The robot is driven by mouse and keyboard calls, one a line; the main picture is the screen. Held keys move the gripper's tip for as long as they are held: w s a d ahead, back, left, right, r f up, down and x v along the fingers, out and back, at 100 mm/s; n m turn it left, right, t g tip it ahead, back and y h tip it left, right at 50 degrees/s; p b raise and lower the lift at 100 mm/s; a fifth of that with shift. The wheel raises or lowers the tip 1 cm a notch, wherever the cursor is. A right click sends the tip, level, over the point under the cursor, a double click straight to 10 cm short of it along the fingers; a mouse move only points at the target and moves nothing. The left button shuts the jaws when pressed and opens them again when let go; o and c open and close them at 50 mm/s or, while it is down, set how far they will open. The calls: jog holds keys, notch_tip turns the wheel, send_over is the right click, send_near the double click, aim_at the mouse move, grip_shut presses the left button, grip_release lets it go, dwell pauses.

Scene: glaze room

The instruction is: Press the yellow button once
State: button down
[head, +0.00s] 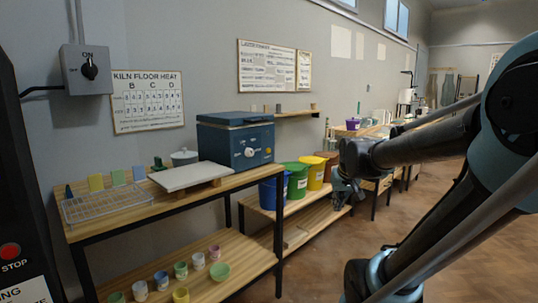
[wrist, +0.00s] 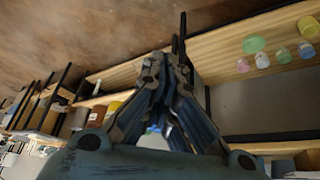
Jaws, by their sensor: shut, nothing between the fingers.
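I see no yellow button in either view. My gripper (head: 345,190) hangs at the end of my arm in the middle right of the head view, in front of the low bench with the buckets. In the wrist view my gripper (wrist: 168,65) is shut, its dark fingers close together with nothing between them. A red button (head: 10,250) marked STOP sits on a dark panel at the left edge, far from my gripper. A grey wall box (head: 86,68) with a black ON knob is above it to the right.
A wooden table (head: 235,182) carries a blue kiln (head: 236,140), a white slab (head: 190,176) and a wire rack (head: 115,205). Small cups stand on its lower shelf. Blue, green and yellow buckets (head: 313,172) stand on a low bench. Brown floor (head: 330,260) is open at front right.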

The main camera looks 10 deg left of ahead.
aim_at(268, 150)
jog(key=w+a+r+n+t+y, duration=0.1)
jog(key=w+a+r, duration=0.1)
jog(key=w+a, duration=0.4)
jog(key=w+a+r+t+y, duration=0.1)
jog(key=w+a, duration=0.5)
jog(key=w, duration=0.8)
jog(key=w+a+r+n+t+y, duration=0.1)
jog(key=w+a+r, duration=0.3)
jog(key=w, duration=0.6)
jog(key=shift+w+a+r+n+t, duration=0.25)
jog(key=shift+a+t, duration=0.55)
jog(key=shift+a, duration=0.45)
jog(key=shift+a, duration=0.1)
jog(key=shift+w+a, duration=0.9)
jog(key=shift+a, duration=0.2)
jog(key=shift+w+a, duration=0.85)
jog(key=shift+a, duration=0.25)
jog(key=shift+w+a, duration=0.9)
jog(key=shift+a, duration=0.2)
jog(key=shift+w+a, duration=0.1)
jog(key=shift+a, duration=0.1)
jog(key=shift+a, duration=0.25)
